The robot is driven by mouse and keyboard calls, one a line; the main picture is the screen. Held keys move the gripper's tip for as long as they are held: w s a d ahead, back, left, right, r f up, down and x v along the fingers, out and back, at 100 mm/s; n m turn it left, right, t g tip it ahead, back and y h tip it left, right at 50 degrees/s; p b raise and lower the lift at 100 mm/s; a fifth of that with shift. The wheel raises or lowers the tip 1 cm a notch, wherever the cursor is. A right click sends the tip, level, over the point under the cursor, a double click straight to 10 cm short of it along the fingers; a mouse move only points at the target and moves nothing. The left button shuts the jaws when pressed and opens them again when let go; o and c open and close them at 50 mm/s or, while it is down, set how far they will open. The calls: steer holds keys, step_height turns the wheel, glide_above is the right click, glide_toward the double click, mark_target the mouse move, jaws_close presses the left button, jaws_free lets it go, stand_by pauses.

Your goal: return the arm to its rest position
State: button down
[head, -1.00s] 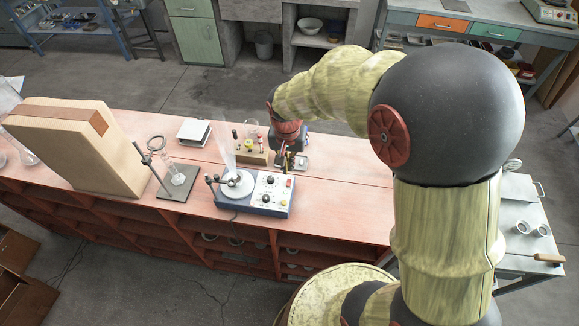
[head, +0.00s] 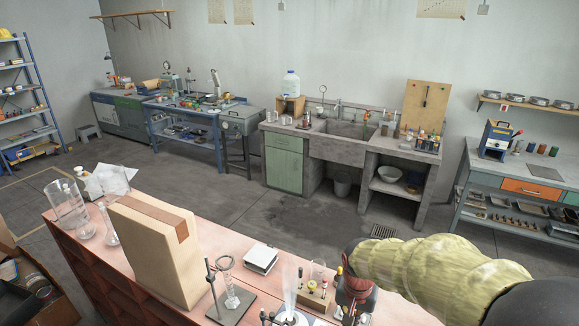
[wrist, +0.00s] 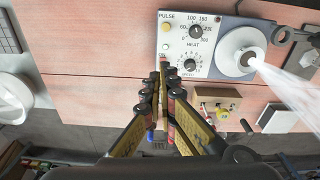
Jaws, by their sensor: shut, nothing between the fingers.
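My arm (head: 430,268) reaches in from the lower right of the head view over the red bench (head: 75,232). Its far end hangs above the bench, and the fingers cannot be made out there. In the wrist view my gripper (wrist: 166,72) is shut and empty, with its black-padded fingers together. The fingertips point at the front of a hotplate (wrist: 208,30) with knobs and a round white plate. They overlap the panel's edge in the picture; the height gap is unclear.
A wooden rack of small vials (head: 313,297) stands close to my arm's end. A ring stand (head: 230,300), a white box (head: 261,258) and a large beige block (head: 150,250) stand farther left. Glassware (head: 68,207) fills the left end. Open floor (head: 235,215) lies behind the bench.

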steer(key=s+r+n+t+b, duration=0.4)
steer(key=s+r+b, duration=0.4)
steer(key=s, duration=0.9)
step_height(320, 180, up, 3)
steer(key=shift+s+d+r+n+t+y, duration=0.1)
steer(key=shift+s+d+n+t+y, duration=0.2)
steer(key=shift+d+n+t, duration=0.1)
